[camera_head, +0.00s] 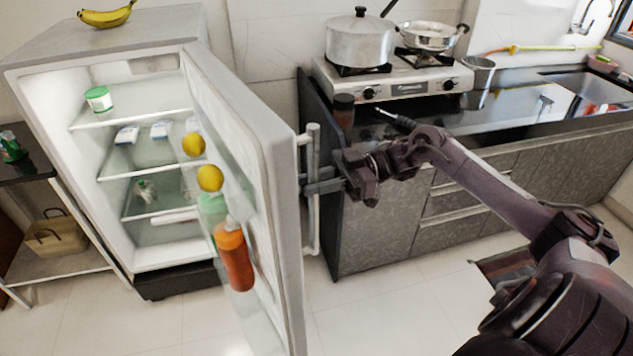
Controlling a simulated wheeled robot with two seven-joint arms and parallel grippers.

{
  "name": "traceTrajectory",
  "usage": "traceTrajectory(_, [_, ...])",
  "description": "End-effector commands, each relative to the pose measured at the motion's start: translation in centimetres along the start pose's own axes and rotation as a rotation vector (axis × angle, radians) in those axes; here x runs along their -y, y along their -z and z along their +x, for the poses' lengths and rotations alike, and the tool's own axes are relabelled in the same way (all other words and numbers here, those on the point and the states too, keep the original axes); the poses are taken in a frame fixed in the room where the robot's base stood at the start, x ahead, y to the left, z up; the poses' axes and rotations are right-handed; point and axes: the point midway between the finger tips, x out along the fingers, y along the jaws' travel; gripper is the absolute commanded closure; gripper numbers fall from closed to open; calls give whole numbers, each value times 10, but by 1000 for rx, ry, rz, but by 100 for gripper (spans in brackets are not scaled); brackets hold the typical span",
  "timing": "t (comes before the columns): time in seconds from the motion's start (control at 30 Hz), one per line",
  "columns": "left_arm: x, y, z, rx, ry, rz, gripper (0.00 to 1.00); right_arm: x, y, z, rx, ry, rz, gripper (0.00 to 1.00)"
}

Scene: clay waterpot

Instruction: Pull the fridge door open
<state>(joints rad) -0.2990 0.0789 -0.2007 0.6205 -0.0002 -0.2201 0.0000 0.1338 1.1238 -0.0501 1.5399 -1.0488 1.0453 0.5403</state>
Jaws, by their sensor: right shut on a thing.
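The fridge (150,40) stands at the left with its white door (270,130) swung wide open toward me. Its lit shelves show inside. A vertical bar handle (313,225) runs along the outer side of the door, near its free edge. My right gripper (318,187) reaches in from the right and is shut on this handle at about mid-height. The far fingertips are partly hidden by the handle and door. My left gripper is not in view.
The inside of the door holds an orange bottle (234,257) and yellow fruits (209,178). A dark counter cabinet (380,235) with a stove (405,83) and pot (360,42) stands close behind my gripper.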

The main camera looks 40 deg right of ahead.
Motion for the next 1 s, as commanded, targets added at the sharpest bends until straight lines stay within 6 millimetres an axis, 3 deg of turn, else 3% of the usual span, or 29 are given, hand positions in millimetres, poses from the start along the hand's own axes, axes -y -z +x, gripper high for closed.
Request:
traceTrajectory(0.5, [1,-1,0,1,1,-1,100,-1,0,0,3,-3,0,100])
traceTrajectory(0.53, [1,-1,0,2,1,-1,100,-1,0,0,3,-3,0,78])
traceTrajectory(0.67, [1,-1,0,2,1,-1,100,-1,0,0,2,-3,-1,61])
traceTrajectory(1.0, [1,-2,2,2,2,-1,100,-1,-1,-4,3,-2,-1,61])
